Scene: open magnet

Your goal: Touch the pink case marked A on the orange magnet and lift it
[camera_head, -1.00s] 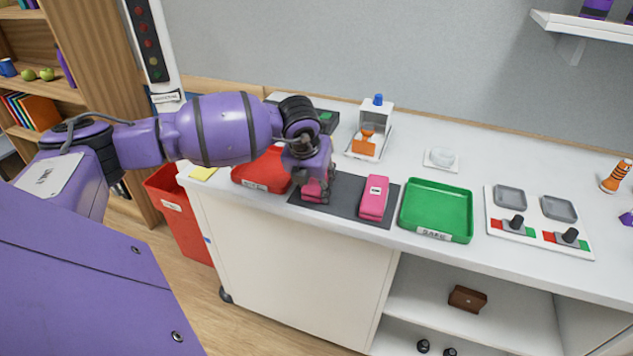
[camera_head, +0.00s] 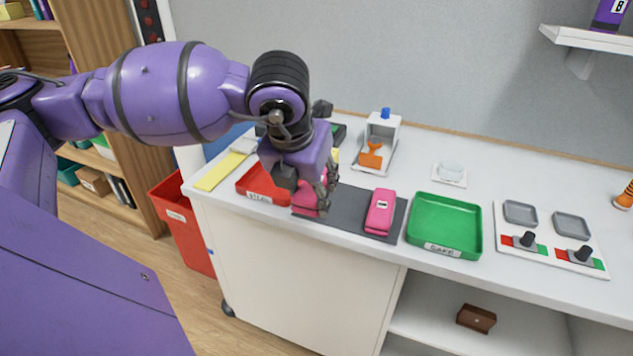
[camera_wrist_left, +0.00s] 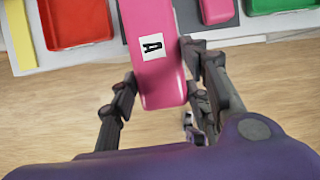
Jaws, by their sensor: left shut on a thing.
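My left gripper (camera_head: 312,190) is shut on the pink case marked A (camera_wrist_left: 160,80), which sits between its fingers in the left wrist view. The case looks raised above the dark mat (camera_head: 345,207), since it appears much larger than the other pink case. In the head view the gripper mostly hides the held case (camera_head: 306,202). The orange magnet (camera_head: 371,155) stands in a white holder with a blue knob at the back, apart from the case. My right gripper is not in view.
A second pink case (camera_head: 380,212) lies on the mat, right of my gripper. A red tray (camera_head: 258,186) is left and a green tray (camera_head: 444,225) marked SAFE is right. A panel with two knobs (camera_head: 550,245) stands farther right. A red bin (camera_head: 186,225) is on the floor.

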